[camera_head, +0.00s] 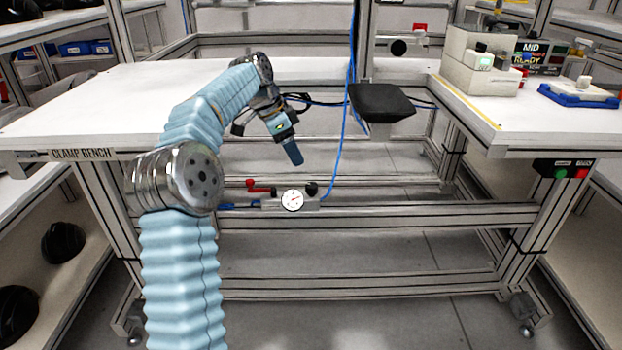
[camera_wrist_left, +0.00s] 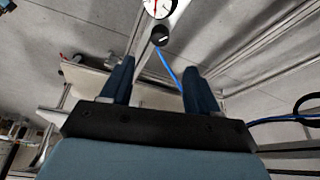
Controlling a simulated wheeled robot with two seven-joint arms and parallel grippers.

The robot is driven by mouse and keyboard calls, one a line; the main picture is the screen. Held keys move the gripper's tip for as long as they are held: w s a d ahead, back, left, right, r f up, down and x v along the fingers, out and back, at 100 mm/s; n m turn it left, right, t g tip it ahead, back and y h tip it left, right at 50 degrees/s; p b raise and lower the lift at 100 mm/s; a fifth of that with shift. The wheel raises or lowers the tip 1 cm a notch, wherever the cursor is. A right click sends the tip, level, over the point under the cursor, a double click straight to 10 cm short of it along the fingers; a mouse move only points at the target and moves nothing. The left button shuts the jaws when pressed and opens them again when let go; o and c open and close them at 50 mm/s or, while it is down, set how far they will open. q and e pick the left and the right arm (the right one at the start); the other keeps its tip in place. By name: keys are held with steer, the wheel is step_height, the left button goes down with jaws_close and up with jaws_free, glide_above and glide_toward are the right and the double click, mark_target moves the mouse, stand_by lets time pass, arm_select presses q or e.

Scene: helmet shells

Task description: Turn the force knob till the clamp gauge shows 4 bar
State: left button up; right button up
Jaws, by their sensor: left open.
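The clamp gauge (camera_head: 292,200) is a small white dial with a red needle, mounted on a grey block on the bench frame's lower rail. Its reading is too small to tell. The black knob (camera_head: 312,188) stands just right of the gauge. My left gripper (camera_head: 294,158) is open and empty, pointing down above the gauge and knob. In the left wrist view the two blue fingers (camera_wrist_left: 158,66) are apart, with the knob (camera_wrist_left: 159,35) beyond the gap between their tips, not touched. The gauge (camera_wrist_left: 158,8) is cut off at the top edge. My right gripper is not in view.
A red lever (camera_head: 260,188) sits left of the gauge. A blue hose (camera_head: 341,150) runs down beside the knob. A black pad (camera_head: 381,102) hangs at the back edge. The white clamp bench (camera_head: 80,100) lies left; a right table (camera_head: 545,125) holds devices.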

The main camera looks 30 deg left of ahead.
mark_target(311, 185)
arm_select(q)
steer(key=b+x, duration=0.2)
steer(key=x, duration=0.9)
steer(key=shift+w+d+f, duration=0.1)
steer(key=shift+d+f, duration=0.05)
steer(key=shift+f, duration=0.1)
steer(key=shift+c, duration=0.3)
steer(key=c, duration=1)
